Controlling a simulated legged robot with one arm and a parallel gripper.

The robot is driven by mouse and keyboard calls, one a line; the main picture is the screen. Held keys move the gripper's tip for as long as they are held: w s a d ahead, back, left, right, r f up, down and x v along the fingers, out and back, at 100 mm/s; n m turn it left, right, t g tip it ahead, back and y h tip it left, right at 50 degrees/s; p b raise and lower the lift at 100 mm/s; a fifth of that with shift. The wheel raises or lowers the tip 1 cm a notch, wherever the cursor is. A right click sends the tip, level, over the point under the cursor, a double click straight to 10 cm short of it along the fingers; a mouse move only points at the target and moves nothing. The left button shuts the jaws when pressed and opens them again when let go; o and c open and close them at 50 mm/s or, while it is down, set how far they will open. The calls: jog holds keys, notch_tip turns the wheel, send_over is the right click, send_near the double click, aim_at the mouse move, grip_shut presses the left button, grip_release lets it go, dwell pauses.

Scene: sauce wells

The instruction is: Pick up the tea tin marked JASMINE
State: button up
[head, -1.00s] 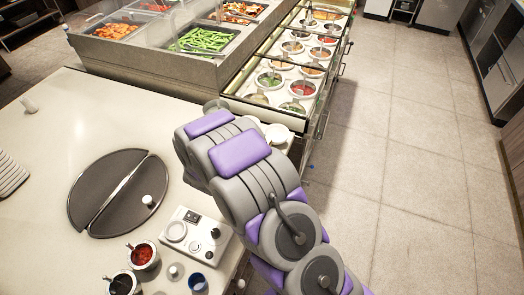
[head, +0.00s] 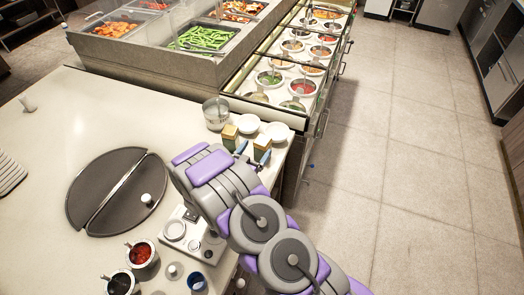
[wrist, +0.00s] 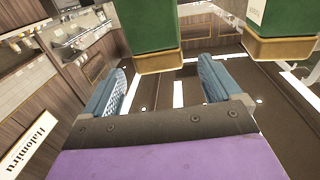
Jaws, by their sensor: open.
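Two green tea tins with gold lids stand side by side near the right end of the counter in the head view, a left tin (head: 229,137) and a right tin (head: 262,146). I cannot read JASMINE on either. My gripper (head: 253,153) is open and empty, close to the tins on their near side. The wrist view appears upside down. There one tin (wrist: 151,30) is ahead of the gap between my blue fingers (wrist: 160,88), and another tin (wrist: 281,22) is at the upper right with a partly visible, unreadable label.
White bowls (head: 277,131) and a clear container (head: 216,113) stand behind the tins. The sauce wells (head: 290,85) lie beyond. A white appliance (head: 187,232), red sauce pot (head: 142,254) and dark round board (head: 90,190) occupy the counter. The counter's right edge is close.

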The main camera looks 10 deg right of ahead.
aim_at(266, 136)
jog(key=shift+x, duration=1.1)
jog(key=shift+b+x, duration=0.55)
jog(key=shift+x, duration=2.15)
jog(key=c, duration=1.5)
